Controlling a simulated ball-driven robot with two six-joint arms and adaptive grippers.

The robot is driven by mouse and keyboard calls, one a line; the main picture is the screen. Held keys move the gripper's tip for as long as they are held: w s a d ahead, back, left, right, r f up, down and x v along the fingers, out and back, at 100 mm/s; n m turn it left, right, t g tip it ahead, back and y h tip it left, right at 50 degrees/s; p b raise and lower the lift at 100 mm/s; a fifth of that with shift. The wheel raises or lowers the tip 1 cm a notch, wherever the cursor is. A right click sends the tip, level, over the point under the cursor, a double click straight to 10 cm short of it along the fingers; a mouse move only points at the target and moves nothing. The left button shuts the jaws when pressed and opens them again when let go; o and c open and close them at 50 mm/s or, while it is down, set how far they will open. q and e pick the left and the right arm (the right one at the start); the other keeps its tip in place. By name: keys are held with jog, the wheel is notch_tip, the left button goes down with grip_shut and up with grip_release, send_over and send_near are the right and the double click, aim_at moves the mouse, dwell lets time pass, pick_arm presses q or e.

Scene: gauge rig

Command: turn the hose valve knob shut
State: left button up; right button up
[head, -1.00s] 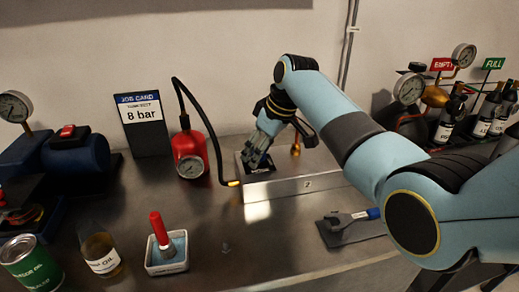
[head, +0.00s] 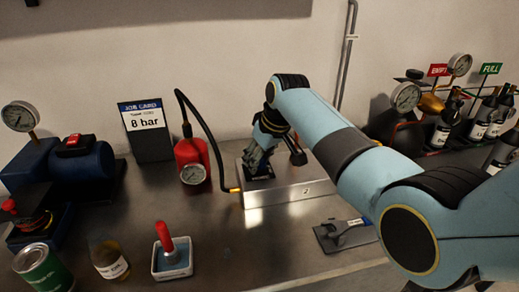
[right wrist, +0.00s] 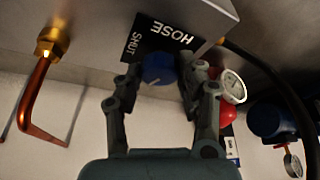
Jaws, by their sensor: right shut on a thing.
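The hose valve knob (right wrist: 158,68) is blue and shows in the right wrist view, in front of a black plate (right wrist: 165,42) lettered HOSE and SHUT. A small pale mark shows on the knob. My right gripper (right wrist: 158,76) has one finger on each side of the knob and is shut on it. In the head view my right gripper (head: 258,168) reaches down to the top of the grey metal box (head: 280,195); it hides the knob there. My left gripper is not in view.
A black hose (head: 207,120) runs from the red gauge cylinder (head: 190,152) to the box's left side. A job card (head: 145,120) reads 8 bar. A wrench (head: 345,232) lies at the front right. The bench's front middle is clear.

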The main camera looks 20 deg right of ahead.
jog(key=shift+r+m+h+p, duration=0.3)
jog(key=shift+m+p, duration=0.5)
jog(key=shift+m, duration=0.2)
jog(key=shift+a+f+m+h+p, duration=0.1)
jog(key=shift+m+h+p, duration=0.4)
jog(key=shift+m, duration=0.4)
jog(key=shift+m+p, duration=0.4)
jog(key=shift+m, duration=0.5)
jog(key=shift+f+m+h, duration=0.15)
jog(key=shift+m+h, duration=0.45)
jog(key=shift+m, duration=0.3)
jog(key=shift+a+m+h, duration=0.1)
jog(key=shift+m+h, duration=0.2)
jog(key=shift+m, duration=0.6)
jog(key=shift+w+f+m+h+b, duration=0.1)
jog(key=shift+m+h+b, duration=0.4)
jog(key=shift+m, duration=0.4)
pick_arm(q)
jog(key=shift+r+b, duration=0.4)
jog(key=shift+b, duration=0.85)
pick_arm(e)
jog(key=shift+m+g+h, duration=0.4)
jog(key=shift+m+g, duration=0.3)
jog(key=shift+m, duration=1.1)
